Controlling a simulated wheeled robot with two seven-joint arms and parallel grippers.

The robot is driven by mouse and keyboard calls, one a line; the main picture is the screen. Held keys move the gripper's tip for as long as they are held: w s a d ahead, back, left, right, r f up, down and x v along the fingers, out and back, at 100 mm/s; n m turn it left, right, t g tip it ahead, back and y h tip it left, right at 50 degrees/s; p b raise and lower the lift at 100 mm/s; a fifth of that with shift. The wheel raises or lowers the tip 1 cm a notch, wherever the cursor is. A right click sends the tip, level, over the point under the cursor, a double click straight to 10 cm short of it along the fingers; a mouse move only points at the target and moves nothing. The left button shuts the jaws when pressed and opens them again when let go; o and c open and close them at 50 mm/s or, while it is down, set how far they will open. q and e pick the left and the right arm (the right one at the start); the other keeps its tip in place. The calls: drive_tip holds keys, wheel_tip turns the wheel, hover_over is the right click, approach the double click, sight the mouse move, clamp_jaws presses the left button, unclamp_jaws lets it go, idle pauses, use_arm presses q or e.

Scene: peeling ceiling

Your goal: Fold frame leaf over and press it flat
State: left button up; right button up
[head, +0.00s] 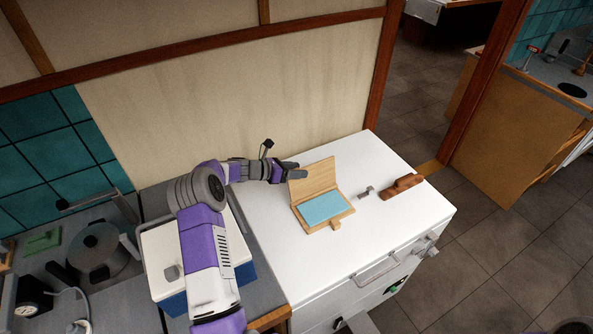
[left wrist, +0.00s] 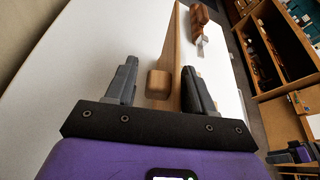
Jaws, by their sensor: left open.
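The wooden frame lies on a white cabinet top (head: 268,215). Its base holds a light blue sheet (head: 325,207), and a small wooden tab (head: 336,225) sticks out at the front. Its leaf (head: 314,178) stands raised along the back edge, leaning slightly back. My left gripper (head: 292,171) is open at the leaf's left side. In the left wrist view, the leaf (left wrist: 174,55) shows nearly edge-on, and a small wooden block (left wrist: 158,84) lies between the open fingers (left wrist: 159,68). I cannot tell whether a finger touches the leaf.
A small grey metal piece (head: 366,192) and a brown wooden tool (head: 402,187) lie right of the frame. A blue-and-white box (head: 165,245) stands to the left, beneath my arm. A beige wall panel (head: 250,90) rises behind. The cabinet's front left is clear.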

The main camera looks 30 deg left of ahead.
use_arm(q)
drive_tip(key=shift+w+d+f, duration=0.1)
drive_tip(key=shift+w, duration=0.1)
drive_tip(key=shift+s, duration=0.1)
clamp_jaws()
